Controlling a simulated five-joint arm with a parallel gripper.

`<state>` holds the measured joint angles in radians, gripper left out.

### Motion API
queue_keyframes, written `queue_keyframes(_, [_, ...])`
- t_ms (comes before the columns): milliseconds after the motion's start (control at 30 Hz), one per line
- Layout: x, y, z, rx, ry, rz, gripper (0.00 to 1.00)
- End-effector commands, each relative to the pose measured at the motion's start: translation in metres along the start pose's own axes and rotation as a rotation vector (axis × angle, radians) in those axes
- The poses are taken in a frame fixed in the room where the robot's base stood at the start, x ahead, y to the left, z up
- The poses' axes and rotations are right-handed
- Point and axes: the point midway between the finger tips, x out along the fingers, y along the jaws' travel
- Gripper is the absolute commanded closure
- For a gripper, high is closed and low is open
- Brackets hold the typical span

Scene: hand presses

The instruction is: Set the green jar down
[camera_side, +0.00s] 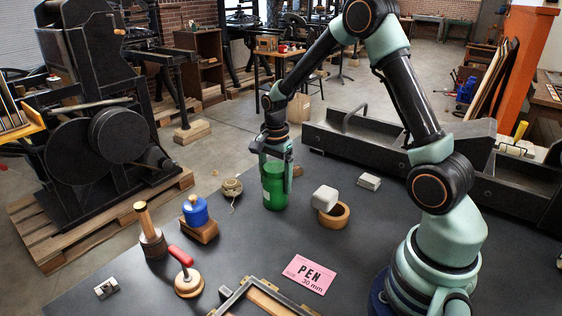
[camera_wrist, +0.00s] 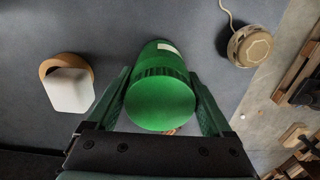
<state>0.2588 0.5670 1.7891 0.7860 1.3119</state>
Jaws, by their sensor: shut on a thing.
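The green jar (camera_side: 273,187) is upright at the far part of the dark table, with its base at or very near the table top; I cannot tell whether it touches. My gripper (camera_side: 275,168) points down from above and is shut on the jar, one finger on each side. In the wrist view the jar's round ribbed lid (camera_wrist: 160,100) faces the camera, between the two green fingers of my gripper (camera_wrist: 163,100). A pale label shows on the jar's side. Part of the jar's upper side is hidden by a finger in the side view.
A white block (camera_side: 325,198) rests on a tan ring (camera_side: 335,215) right of the jar. A twine ball (camera_side: 232,187) is to its left. A blue-topped thing (camera_side: 195,210), a wooden-handled tool (camera_side: 150,235), a red-handled stamp (camera_side: 188,280) and a pink card (camera_side: 308,274) lie nearer. Table between is clear.

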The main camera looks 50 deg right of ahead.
Motion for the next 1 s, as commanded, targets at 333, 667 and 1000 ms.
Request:
queue_keyframes(333, [0.000, -0.002, 0.000, 0.000, 0.001, -0.005, 1.00])
queue_keyframes(667, [0.003, 0.000, 0.000, 0.000, 0.000, -0.001, 0.00])
queue_keyframes(1000, [-0.031, -0.001, 0.000, 0.000, 0.002, -0.006, 0.00])
